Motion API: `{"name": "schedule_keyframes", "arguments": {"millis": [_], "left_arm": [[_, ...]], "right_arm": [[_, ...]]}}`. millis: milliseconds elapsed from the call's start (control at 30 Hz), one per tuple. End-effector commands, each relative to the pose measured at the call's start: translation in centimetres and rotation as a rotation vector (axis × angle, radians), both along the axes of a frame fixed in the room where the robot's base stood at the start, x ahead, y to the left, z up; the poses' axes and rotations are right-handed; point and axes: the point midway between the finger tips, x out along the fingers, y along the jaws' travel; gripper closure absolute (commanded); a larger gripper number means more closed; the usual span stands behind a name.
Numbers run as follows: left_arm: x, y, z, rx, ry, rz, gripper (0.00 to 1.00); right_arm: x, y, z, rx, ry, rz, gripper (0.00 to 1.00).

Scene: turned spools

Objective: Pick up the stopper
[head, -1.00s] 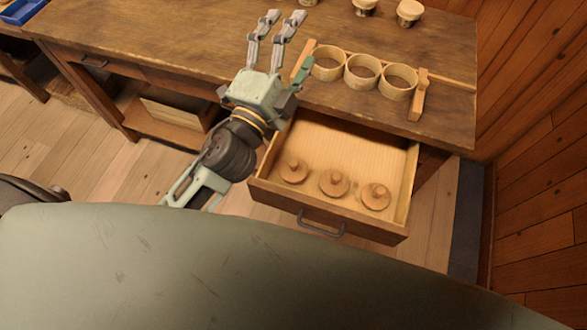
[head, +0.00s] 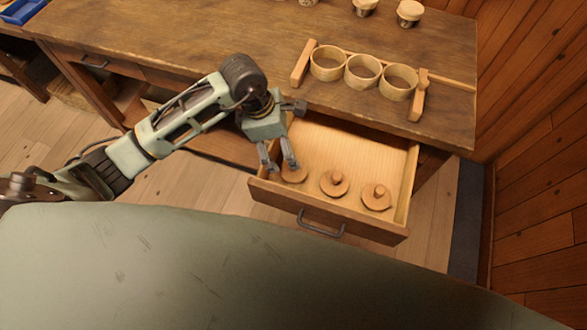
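Three round wooden stoppers, each a disc with a small knob, lie in a row in the open drawer (head: 326,138): a left one (head: 297,178), a middle one (head: 334,184) and a right one (head: 376,198). My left gripper (head: 280,166) points down at the drawer's left side, its two fingers spread apart. One finger covers part of the left stopper; the other is near the drawer's left wall. I cannot tell whether the fingers touch the stopper. My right gripper is out of view.
On the bench top (head: 190,45), three open wooden rings (head: 363,71) stand in a row in a wooden rack (head: 420,95). Lidded pots (head: 409,14) stand at the back edge. A blue tray (head: 22,10) is at the far left. A wooden wall (head: 535,150) closes the right side.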

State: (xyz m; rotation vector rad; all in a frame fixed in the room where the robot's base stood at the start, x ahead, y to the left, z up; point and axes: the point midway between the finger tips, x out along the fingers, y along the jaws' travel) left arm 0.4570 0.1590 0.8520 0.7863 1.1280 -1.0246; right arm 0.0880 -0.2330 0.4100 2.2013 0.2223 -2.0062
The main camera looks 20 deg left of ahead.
Motion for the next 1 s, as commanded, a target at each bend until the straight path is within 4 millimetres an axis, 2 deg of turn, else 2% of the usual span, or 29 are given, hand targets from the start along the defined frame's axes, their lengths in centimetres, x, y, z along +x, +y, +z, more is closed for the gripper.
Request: {"name": "schedule_keyframes", "arguments": {"millis": [300, 533, 700, 800, 1000], "left_arm": [[0.2, -1.5, -5.0, -0.004, 0.008, 0.001, 0.20], [0.3, -1.8, -6.6, -0.005, 0.007, 0.000, 0.20], [0.2, -2.1, -9.1, -0.006, 0.009, 0.001, 0.20], [0.5, -2.4, -10.4, -0.005, 0.006, 0.000, 0.20], [0.6, -2.5, -11.2, -0.004, 0.003, 0.000, 0.20]], "right_arm": [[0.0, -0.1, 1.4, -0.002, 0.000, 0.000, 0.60], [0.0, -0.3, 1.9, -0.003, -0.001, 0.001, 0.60], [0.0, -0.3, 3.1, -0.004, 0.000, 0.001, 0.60], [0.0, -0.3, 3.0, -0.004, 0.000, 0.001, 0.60], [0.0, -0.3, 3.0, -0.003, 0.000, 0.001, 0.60]]}}
